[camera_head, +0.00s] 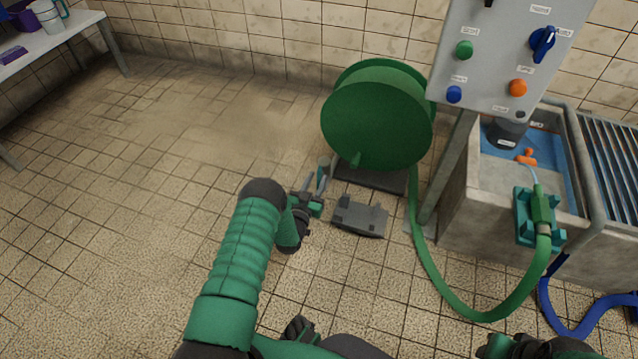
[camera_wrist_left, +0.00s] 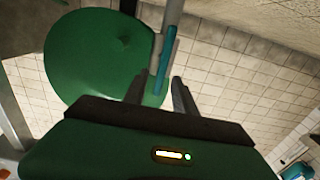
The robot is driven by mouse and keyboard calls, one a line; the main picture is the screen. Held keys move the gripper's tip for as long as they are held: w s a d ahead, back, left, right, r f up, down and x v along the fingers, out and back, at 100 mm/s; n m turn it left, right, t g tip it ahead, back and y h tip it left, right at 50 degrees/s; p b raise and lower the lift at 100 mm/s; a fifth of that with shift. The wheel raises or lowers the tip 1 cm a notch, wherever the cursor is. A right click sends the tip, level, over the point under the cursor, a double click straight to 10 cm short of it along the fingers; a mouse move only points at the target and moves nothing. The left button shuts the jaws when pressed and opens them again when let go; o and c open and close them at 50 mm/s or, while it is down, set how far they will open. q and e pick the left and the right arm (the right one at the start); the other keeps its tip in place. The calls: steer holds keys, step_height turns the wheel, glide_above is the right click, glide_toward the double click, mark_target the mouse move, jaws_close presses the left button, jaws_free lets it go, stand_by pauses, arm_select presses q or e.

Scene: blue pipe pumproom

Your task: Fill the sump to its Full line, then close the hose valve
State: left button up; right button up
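The sump (camera_head: 478,196) is a concrete basin at the right, with blue inside; I cannot make out a Full line. A green hose (camera_head: 455,296) runs from the reel (camera_head: 375,115) to a green nozzle (camera_head: 541,208) clamped on the basin's front rim. A pale streak leads from the nozzle to a small orange fitting (camera_head: 527,158) inside. My left gripper (camera_head: 316,186) is low beside the reel, fingers apart. A grey post with a teal strip (camera_wrist_left: 165,62) shows between or behind its fingertips in the wrist view; contact is unclear. My right gripper (camera_head: 535,347) is cut off at the bottom edge.
A grey panel (camera_head: 490,75) with coloured knobs stands above the basin's left side. A dark grey pedal-like block (camera_head: 360,216) lies on the floor by my left gripper. A blue hose (camera_head: 590,318) lies at lower right. A table (camera_head: 40,42) stands far left; the left floor is clear.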

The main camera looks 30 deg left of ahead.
arm_select(q)
steer(key=b+x, duration=0.1)
steer(key=x, duration=0.1)
steer(key=shift+w, duration=0.4)
jaws_close()
